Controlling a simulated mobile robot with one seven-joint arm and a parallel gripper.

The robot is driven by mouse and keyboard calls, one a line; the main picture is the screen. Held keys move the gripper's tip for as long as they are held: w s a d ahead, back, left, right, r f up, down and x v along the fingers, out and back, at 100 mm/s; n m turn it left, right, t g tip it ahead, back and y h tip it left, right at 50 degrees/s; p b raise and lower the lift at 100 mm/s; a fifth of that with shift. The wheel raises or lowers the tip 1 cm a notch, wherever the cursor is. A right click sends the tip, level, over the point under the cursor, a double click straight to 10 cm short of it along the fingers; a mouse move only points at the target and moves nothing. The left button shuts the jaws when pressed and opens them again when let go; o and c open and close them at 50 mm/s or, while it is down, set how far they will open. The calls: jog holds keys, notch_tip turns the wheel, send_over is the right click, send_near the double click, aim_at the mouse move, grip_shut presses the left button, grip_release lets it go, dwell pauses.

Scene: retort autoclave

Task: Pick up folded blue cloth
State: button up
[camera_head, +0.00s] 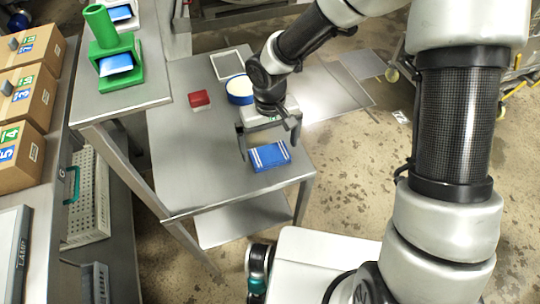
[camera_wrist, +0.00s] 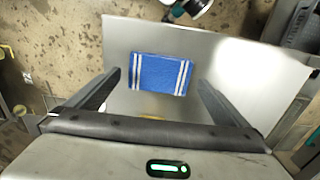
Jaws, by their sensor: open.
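The folded blue cloth (camera_head: 268,156) with white stripes near its ends lies flat on a grey metal table (camera_head: 190,160), close to its right front edge. It also shows in the wrist view (camera_wrist: 160,74), ahead of and between my two fingers. My gripper (camera_head: 268,143) is open and empty above the cloth. In the wrist view my gripper (camera_wrist: 152,95) has its fingers spread wider than the cloth, one on each side. I cannot tell the exact height of the fingertips over the cloth.
On the same table are a red block (camera_head: 200,99), a round blue-rimmed container (camera_head: 240,90) and a white frame (camera_head: 231,64). A higher bench at left bears a green fixture (camera_head: 111,50). Cardboard boxes (camera_head: 22,95) stand at far left. The table's left front area is clear.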

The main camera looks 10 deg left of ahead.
aim_at(270, 153)
jog(key=shift+f, duration=1.55)
jog(key=c, duration=0.9)
notch_tip(270, 153, up, 10)
jog(key=shift+r+p, duration=0.1)
jog(key=shift+p, duration=0.5)
